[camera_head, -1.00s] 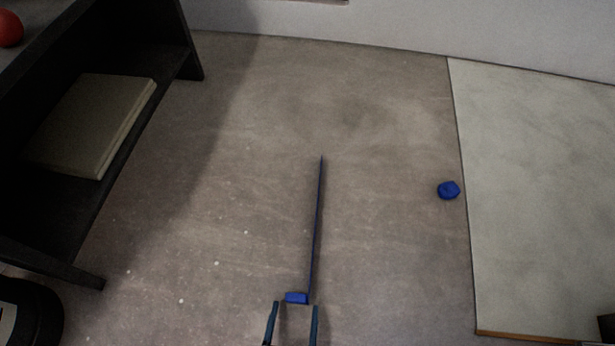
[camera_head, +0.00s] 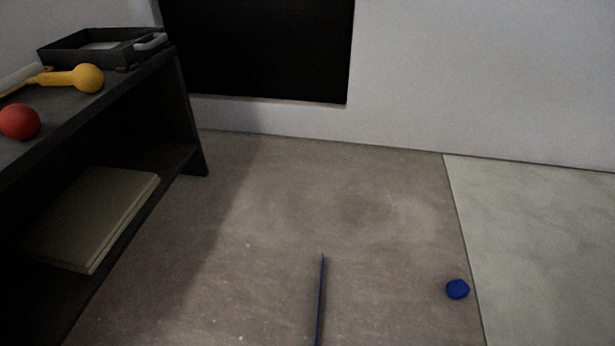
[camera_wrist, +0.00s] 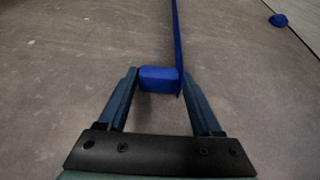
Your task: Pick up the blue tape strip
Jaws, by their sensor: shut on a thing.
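The blue tape strip (camera_head: 320,300) is long and thin and runs away from me above or along the brown floor; I cannot tell if it touches. In the wrist view the strip (camera_wrist: 177,38) has a small blue block (camera_wrist: 158,78) at its near end, against its left side. My gripper (camera_wrist: 160,74) has its two fingers on either side of the block and the strip's near end, and is shut on them. In the head view my gripper and the strip's near end are below the picture's edge.
A small blue lump (camera_head: 457,289) lies on the floor at right, beside a pale panel (camera_head: 545,250). A dark shelf (camera_head: 190,110) at left holds a red ball (camera_head: 20,122), a yellow tool (camera_head: 88,78), a black tray (camera_head: 85,58) and beige boards (camera_head: 90,220).

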